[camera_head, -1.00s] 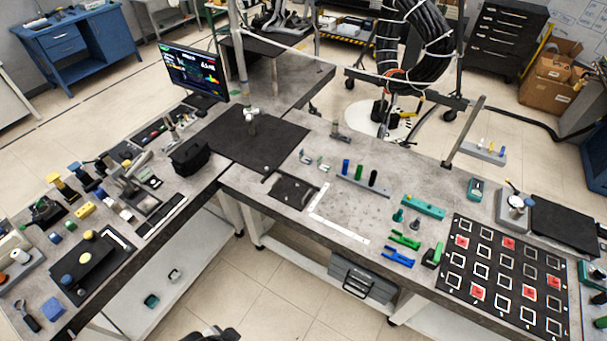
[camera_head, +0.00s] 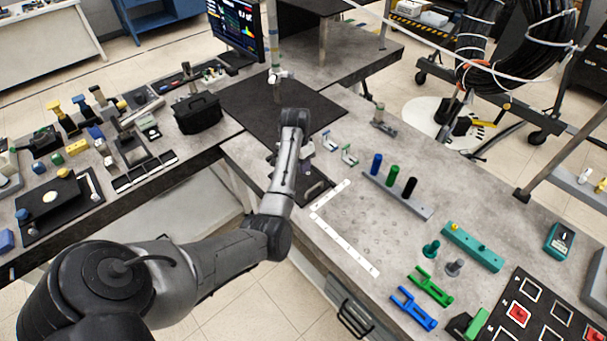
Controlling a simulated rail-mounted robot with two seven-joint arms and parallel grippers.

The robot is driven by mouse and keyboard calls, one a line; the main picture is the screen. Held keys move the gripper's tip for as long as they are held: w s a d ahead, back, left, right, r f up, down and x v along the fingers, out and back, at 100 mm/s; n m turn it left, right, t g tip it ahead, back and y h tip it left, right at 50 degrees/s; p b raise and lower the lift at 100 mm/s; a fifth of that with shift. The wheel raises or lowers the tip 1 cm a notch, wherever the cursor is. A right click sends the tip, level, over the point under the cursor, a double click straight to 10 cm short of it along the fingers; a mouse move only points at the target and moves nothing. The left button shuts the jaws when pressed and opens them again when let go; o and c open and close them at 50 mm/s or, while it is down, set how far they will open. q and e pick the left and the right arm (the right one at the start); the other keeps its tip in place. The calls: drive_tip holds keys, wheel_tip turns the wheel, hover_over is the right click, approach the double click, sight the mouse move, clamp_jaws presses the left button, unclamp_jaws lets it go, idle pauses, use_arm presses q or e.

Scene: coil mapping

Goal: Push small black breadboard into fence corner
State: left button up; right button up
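The small black breadboard (camera_head: 318,188) lies flat on the grey worktop, mostly covered by my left arm; only its right and front part shows. A white L-shaped strip (camera_head: 345,245) lies just right of it, with its corner near the board's front right; I cannot tell whether this is the fence. My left arm reaches in from the lower left, and its wrist bends down over the board. My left gripper (camera_head: 306,163) is mostly hidden behind the arm, low over the board. Its fingers and any contact are unclear. My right gripper is out of view.
A rack with blue, green and black cylinders (camera_head: 398,196) stands to the right. Small clamps (camera_head: 340,148) stand behind the board.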

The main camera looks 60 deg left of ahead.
sight(308, 192)
use_arm(q)
drive_tip(key=shift+h, duration=0.5)
drive_tip(key=d+f+b, duration=0.1)
drive_tip(key=f, duration=0.3)
drive_tip(key=w+f+b, duration=0.1)
drive_tip(key=f, duration=0.4)
drive_tip(key=w+d+f+b, duration=0.1)
drive_tip(key=f, duration=0.4)
drive_tip(key=shift+d, duration=0.3)
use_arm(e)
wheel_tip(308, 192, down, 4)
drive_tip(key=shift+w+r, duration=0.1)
use_arm(q)
clamp_jaws()
drive_tip(key=shift+s+a, duration=0.1)
idle(0.4)
